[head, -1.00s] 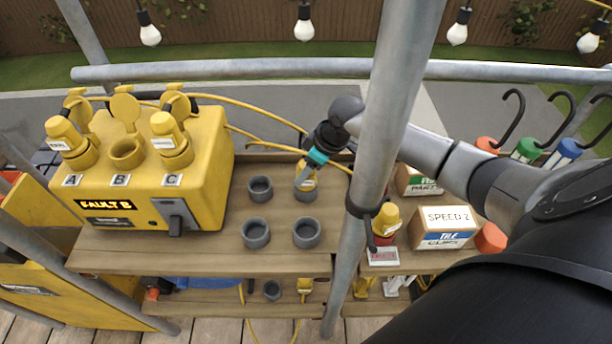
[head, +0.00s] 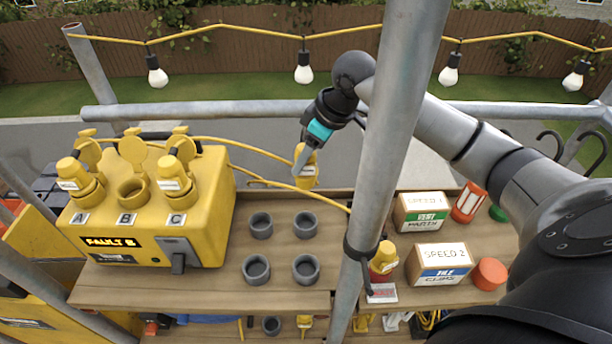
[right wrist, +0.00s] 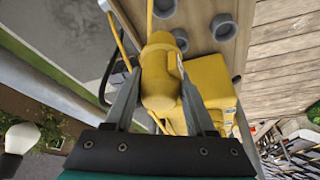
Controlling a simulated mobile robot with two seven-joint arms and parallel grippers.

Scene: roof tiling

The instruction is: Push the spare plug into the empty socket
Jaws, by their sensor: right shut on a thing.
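My right gripper (head: 305,155) is shut on a yellow plug (head: 307,174), held above and behind the wooden shelf, clear of the grey cups. In the right wrist view, the plug (right wrist: 160,75) sits between both fingers. The yellow box (head: 150,237) stands at the left with sockets marked A, B and C. Socket B (head: 131,192) is empty, with its flap (head: 132,155) raised. A yellow plug (head: 76,175) sits in A and another (head: 174,174) in C. The box display reads FAULT B. My left gripper is out of view.
Several empty grey cups (head: 305,268) stand on the shelf (head: 210,287). A scaffold pole (head: 392,120) rises between the cups and the right side. Right of it are a red-collared yellow plug (head: 384,258) and two boxes (head: 442,264). A yellow cable (head: 265,152) runs behind.

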